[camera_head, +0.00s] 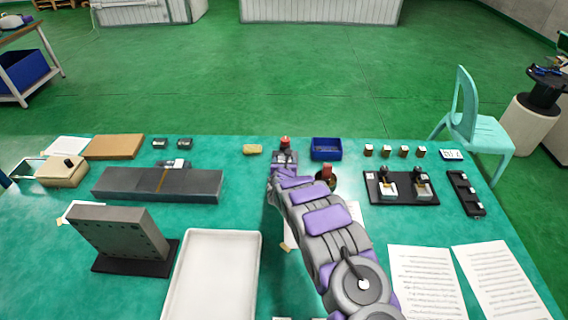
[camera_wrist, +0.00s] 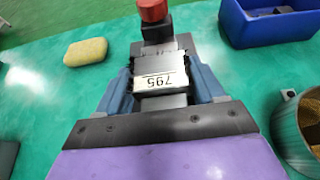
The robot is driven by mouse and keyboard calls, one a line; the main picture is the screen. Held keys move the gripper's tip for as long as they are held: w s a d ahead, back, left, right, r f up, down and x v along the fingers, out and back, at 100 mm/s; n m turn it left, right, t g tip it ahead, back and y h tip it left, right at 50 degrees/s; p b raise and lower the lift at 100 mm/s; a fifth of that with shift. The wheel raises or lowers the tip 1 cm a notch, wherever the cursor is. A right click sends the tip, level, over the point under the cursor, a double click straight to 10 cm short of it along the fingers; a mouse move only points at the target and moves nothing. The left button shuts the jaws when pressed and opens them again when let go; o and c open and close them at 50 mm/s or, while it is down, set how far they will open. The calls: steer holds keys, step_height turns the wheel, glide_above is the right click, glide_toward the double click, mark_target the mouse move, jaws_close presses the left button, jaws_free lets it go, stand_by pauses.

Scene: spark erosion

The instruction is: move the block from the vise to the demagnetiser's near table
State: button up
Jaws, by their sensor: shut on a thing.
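My gripper (camera_wrist: 160,92) is shut on a grey block (camera_wrist: 150,101) with a white label reading 795, upside down in the wrist view. The blue-grey fingers are on its left and right sides. Behind the block stands the dark vise (camera_wrist: 165,48) with a red knob. It also shows at the table's far edge in the head view (camera_head: 285,157). I cannot tell if the block still touches the vise.
A yellow sponge (camera_wrist: 86,53) lies left of the vise, a blue bin (camera_wrist: 262,29) right. A metal cup (camera_wrist: 298,128) is close on the right. An upright grey plate (camera_head: 117,232) and white tray (camera_head: 217,275) stand nearer. A black rack (camera_head: 400,200) is at right.

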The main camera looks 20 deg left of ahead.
steer(key=o, duration=1.5)
steer(key=shift+p+v, duration=0.35)
steer(key=shift+v, duration=0.45)
steer(key=shift+s+d+r, duration=0.15)
steer(key=shift+s+r, duration=0.05)
steer(key=shift+s, duration=0.45)
steer(key=p+v, duration=0.4)
steer(key=v, duration=1)
steer(key=shift+s, duration=0.25)
steer(key=shift+d, duration=0.1)
